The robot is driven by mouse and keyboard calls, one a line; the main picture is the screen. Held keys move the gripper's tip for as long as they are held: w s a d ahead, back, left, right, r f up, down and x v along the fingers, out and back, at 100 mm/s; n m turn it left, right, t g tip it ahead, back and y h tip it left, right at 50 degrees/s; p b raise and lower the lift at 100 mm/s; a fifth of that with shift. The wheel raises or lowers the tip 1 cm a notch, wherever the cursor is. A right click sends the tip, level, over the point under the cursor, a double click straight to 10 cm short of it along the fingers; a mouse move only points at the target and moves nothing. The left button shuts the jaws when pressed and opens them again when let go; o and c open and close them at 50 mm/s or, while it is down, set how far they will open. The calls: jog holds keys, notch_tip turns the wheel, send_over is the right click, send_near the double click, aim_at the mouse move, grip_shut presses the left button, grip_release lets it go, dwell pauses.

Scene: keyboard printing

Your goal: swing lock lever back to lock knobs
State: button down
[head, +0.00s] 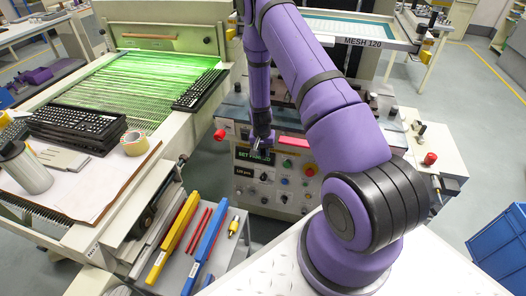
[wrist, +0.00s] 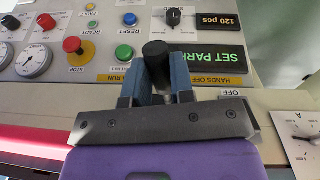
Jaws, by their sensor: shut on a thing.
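My gripper (wrist: 155,88) shows in the wrist view with its two blue fingers closed on either side of a black cylindrical handle (wrist: 156,52), which looks to be the grip of the lock lever. The rest of the lever is hidden behind the fingers and the gripper's grey plate. In the head view my gripper (head: 263,146) is at the front panel of the printing machine (head: 240,184), close to its lit green display (head: 243,155). The lever itself is too small to make out there.
In the wrist view, a red stop button (wrist: 74,45), a green button (wrist: 124,52), a blue button (wrist: 130,19) and a black dial (wrist: 173,17) surround the handle. A red knob (head: 219,135) sits on the machine's left side. A tool cart (head: 228,262) stands in front.

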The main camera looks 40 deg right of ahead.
jog(key=c, duration=1)
grip_release()
jog(key=r, duration=1)
jog(key=shift+w+a+r, duration=0.25)
jog(key=shift+w+r, duration=0.05)
jog(key=shift+r, duration=0.1)
